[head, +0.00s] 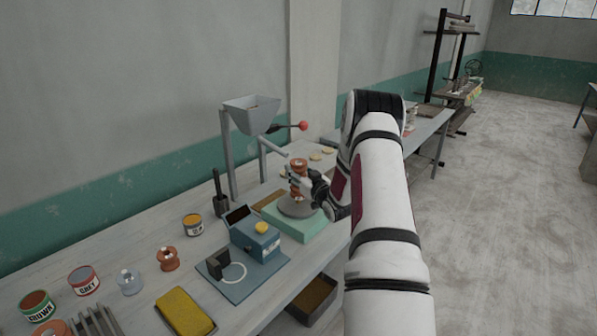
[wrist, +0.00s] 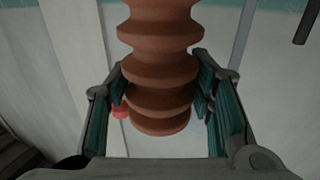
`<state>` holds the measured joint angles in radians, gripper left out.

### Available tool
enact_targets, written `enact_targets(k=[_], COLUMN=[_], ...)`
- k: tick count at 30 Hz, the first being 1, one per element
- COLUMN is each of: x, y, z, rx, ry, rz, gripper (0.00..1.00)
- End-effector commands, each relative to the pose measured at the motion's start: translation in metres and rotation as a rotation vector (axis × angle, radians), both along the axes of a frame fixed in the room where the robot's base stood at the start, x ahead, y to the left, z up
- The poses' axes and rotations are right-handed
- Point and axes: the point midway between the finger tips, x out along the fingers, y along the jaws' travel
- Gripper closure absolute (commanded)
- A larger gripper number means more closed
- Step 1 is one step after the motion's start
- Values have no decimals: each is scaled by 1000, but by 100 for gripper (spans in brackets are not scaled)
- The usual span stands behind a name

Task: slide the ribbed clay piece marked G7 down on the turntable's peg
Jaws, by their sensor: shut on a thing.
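My gripper (head: 302,182) is shut on a ribbed terracotta clay piece (head: 298,165). In the wrist view the clay piece (wrist: 160,70) stands between the two green-padded fingers (wrist: 160,92), with ribs above and below them. No G7 mark can be read. In the head view the piece is roughly upright over the grey turntable disc (head: 289,210), which sits on a pale green base (head: 310,229). The peg is not visible. I cannot tell whether the piece is around it or touches the disc.
A grey hopper stand (head: 232,150) with a red-knobbed lever (head: 303,125) rises behind the turntable. A blue box device (head: 258,240) stands just in front. Another terracotta piece (head: 168,259), cans and a yellow sponge (head: 185,311) lie along the bench.

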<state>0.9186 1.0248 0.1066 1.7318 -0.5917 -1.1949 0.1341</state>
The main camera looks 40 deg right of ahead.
Motion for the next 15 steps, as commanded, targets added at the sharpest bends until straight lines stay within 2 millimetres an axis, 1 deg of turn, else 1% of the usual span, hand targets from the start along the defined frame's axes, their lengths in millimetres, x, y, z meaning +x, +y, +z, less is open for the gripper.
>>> enact_targets(k=[15], x=[0], y=[0], z=[-5], rx=[-2], ry=[-3], rz=[0], gripper=[100])
